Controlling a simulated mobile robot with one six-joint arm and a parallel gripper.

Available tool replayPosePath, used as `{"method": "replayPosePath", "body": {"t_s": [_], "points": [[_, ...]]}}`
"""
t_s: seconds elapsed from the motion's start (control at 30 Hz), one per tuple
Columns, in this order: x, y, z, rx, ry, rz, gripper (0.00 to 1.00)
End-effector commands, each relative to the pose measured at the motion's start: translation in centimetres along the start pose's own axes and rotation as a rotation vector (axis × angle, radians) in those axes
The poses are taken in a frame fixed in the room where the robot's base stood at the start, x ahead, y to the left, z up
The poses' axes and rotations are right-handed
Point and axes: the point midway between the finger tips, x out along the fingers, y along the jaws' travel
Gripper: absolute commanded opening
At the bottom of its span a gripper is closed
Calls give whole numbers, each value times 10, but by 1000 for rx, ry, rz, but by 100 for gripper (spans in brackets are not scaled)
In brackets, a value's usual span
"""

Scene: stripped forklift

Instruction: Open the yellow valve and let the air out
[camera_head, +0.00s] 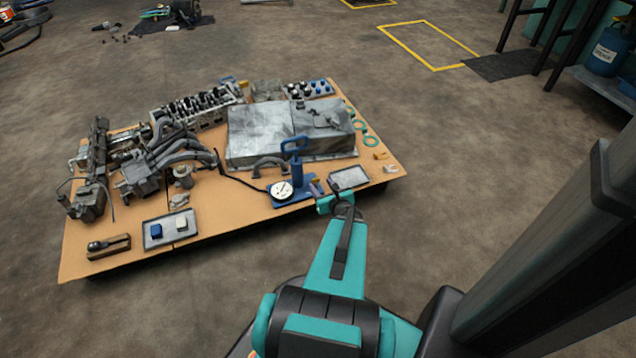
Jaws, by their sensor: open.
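A blue hand pump (296,172) with an upright handle stands near the front edge of the board. A round white gauge (282,190) sits at its left, with a black hose running from it toward the engine parts. My gripper (321,189) is open, just right of the pump's base and low over the board's front edge. The yellow valve cannot be made out clearly; small yellowish and purple bits show by the fingertips, and the gripper partly hides that spot. I cannot tell whether the fingers touch anything.
A tan board (225,222) carries engine parts, a large grey metal cover (262,132) and green rings (371,141). A grey tray (349,178) lies right beside my gripper. Another tray (170,228) holds a blue and a white block. Open floor surrounds the board.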

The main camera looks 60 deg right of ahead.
Motion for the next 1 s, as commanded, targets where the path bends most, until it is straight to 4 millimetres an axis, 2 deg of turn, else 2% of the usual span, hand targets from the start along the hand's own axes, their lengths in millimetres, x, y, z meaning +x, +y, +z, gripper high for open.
{"method": "replayPosePath", "body": {"t_s": [0.1,0.4,0.87,1.0], "points": [[18,0,-1,-1,-1,1,47],[44,0,-1,-1,0,2,47],[49,1,0,0,0,1,47],[49,1,0,0,0,2,23]]}}
